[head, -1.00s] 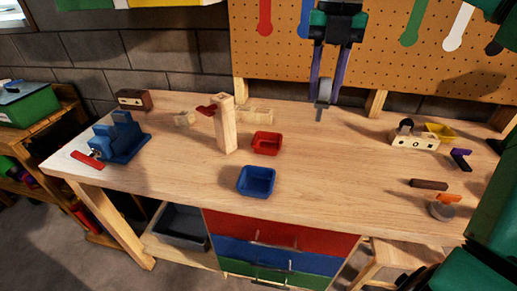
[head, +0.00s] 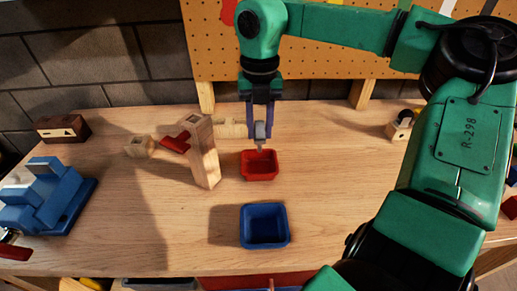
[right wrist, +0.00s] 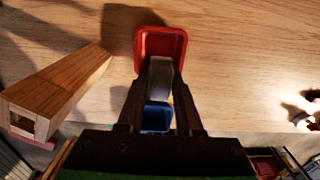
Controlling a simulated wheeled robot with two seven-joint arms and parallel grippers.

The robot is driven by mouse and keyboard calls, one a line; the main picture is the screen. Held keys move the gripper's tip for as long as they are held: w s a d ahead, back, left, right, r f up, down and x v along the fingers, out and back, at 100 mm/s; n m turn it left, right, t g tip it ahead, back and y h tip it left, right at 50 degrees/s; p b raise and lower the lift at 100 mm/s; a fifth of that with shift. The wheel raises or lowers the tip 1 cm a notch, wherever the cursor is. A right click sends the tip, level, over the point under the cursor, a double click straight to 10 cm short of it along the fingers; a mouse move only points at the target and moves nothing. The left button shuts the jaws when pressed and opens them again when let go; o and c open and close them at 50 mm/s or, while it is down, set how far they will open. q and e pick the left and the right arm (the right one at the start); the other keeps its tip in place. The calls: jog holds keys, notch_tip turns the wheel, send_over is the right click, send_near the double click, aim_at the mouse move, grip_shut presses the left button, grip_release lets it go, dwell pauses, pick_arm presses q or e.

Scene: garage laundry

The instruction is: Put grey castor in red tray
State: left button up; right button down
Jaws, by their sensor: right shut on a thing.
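The grey castor (head: 260,131) is held between the fingertips of my right gripper (head: 259,125), its lower end pointing down. In the head view it hangs at the back edge of the red tray (head: 261,176), apparently just above it. In the right wrist view the castor (right wrist: 159,76) shows between the two fingers, and the red tray (right wrist: 161,40) lies beyond it and looks empty. The exact gap between castor and tray cannot be told. My left gripper is not in view.
A blue vise-like block (head: 45,195) is at the left.

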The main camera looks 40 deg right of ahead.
aim_at(259, 148)
jog(key=f, duration=0.2)
jog(key=shift+w+f, duration=0.2)
jog(key=shift+f, duration=0.2)
jog(key=f, duration=0.2)
jog(key=shift+s+a+f, duration=0.1)
jog(key=shift+s+f, duration=0.2)
jog(key=shift+f, duration=0.1)
jog(key=shift+w+f, duration=0.1)
jog(key=shift+f, duration=0.2)
jog(key=shift+w, duration=0.1)
jog(key=c, duration=0.6)
grip_release()
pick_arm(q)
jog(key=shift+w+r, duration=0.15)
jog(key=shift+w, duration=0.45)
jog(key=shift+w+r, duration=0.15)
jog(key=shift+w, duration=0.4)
pick_arm(e)
jog(key=shift+o, duration=0.2)
notch_tip(259, 148, up, 12)
jog(key=shift+r, duration=0.1)
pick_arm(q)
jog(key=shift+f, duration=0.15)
